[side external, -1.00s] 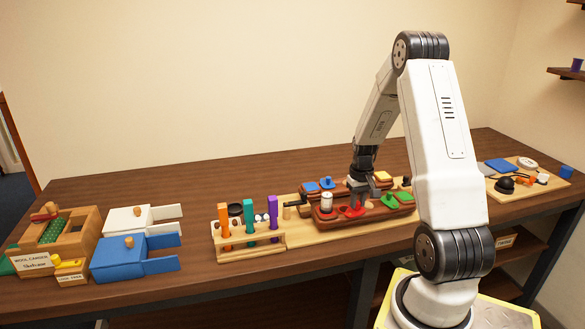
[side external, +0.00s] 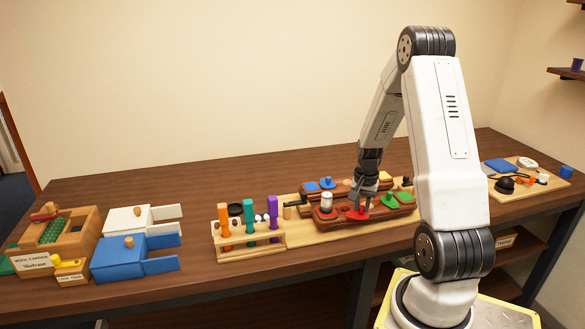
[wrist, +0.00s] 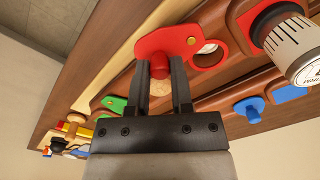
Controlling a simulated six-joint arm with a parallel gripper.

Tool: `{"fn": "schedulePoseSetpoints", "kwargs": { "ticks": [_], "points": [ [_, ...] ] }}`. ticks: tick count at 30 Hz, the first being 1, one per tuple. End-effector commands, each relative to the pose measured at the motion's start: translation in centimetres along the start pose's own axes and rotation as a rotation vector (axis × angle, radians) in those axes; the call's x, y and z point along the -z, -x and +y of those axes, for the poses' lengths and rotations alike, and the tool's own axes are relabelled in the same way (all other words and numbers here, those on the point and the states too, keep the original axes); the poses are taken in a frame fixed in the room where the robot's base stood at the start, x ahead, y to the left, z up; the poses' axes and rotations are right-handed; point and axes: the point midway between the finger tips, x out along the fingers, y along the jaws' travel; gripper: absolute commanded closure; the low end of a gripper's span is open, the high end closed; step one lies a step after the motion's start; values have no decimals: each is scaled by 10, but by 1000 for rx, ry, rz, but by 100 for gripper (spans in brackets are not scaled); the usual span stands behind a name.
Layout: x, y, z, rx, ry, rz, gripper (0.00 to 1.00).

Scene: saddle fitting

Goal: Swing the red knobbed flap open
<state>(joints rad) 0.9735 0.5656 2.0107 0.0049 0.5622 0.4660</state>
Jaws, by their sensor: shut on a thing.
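The red flap (side external: 357,214) is on the front dark-red wooden block in the side view. It looks tilted up off the block. In the wrist view the red flap (wrist: 165,40) reaches across the top middle, with its round red knob (wrist: 159,65) between my fingers. My gripper (wrist: 160,78) is shut on that knob; in the side view my gripper (side external: 362,198) comes down tilted from above the flap. A red-rimmed opening (wrist: 208,57) with something pale in it shows beside the flap.
A white marked cylinder (side external: 326,202) stands left of the flap. A green flap (side external: 390,201) lies to the right, blue flaps (side external: 311,186) behind. Bare table lies behind the board.

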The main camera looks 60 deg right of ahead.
Motion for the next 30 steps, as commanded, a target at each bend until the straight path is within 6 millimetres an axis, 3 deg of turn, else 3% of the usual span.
{"fn": "schedulePoseSetpoints", "kwargs": {
  "ticks": [12,13,16,30],
  "points": [
    [-1,0,1,-2,-13,-3,100],
    [-1,0,1,-2,-13,-3,70],
    [-1,0,1,-2,-12,-3,38],
    [0,4,0,0,-11,0,37]
  ]
}}
